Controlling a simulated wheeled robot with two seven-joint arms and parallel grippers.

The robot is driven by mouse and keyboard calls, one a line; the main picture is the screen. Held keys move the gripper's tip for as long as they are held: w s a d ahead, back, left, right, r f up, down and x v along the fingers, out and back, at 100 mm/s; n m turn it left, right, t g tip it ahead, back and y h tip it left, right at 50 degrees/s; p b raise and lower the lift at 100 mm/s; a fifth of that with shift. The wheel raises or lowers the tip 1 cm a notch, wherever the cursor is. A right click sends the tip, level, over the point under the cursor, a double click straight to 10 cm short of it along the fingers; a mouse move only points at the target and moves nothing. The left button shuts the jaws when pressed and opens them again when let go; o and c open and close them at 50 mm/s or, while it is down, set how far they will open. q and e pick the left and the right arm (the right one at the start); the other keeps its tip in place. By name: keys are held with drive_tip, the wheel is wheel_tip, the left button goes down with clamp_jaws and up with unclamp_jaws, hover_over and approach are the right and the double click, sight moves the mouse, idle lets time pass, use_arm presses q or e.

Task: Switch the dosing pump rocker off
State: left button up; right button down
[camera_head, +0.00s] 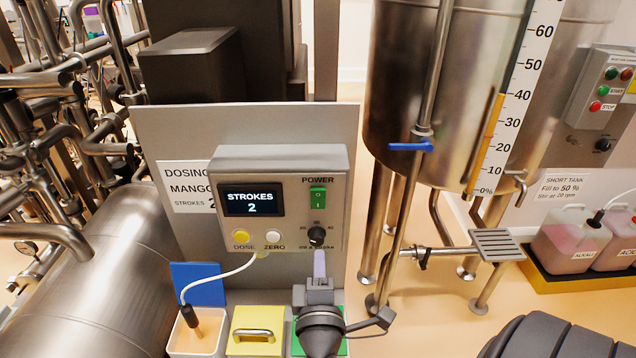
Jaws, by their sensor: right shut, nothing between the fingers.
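The dosing pump box (285,170) is grey and stands upright on a grey back panel. Its green power rocker (317,199) sits under the POWER label at the upper right of its face. Small white marks show on the rocker, but its tilt is too small to tell. The display (251,200) reads STROKES 2. A black knob (317,236) is below the rocker. My right gripper (320,262) is shut and empty, its pale fingertips pointing up just below the knob and clear of the rocker. Whether the tips touch the box's lower edge is unclear. My left gripper is out of view.
A yellow DOSE button (241,237) and a white ZERO button (273,237) sit left of the knob. A white tube runs to a white cup (196,332) beside a yellow handled lid (256,330). A steel tank (415,100) with a blue-handled valve (410,147) stands to the right.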

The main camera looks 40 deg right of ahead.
drive_tip(key=p, duration=0.2)
approach(319, 195)
drive_tip(key=x, duration=0.6)
drive_tip(key=shift+w+d, duration=0.45)
drive_tip(key=shift+w, duration=0.15)
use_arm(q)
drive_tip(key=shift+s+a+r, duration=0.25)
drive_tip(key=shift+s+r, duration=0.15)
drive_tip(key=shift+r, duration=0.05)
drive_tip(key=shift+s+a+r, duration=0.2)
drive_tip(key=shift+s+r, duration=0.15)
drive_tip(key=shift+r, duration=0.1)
use_arm(e)
drive_tip(key=shift+r, duration=0.1)
drive_tip(key=shift+w+d+r+p, duration=0.1)
drive_tip(key=shift+r+p, duration=0.2)
drive_tip(key=shift+p, duration=0.25)
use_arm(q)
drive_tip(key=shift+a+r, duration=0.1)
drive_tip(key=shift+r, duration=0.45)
use_arm(e)
drive_tip(key=shift+f, duration=0.25)
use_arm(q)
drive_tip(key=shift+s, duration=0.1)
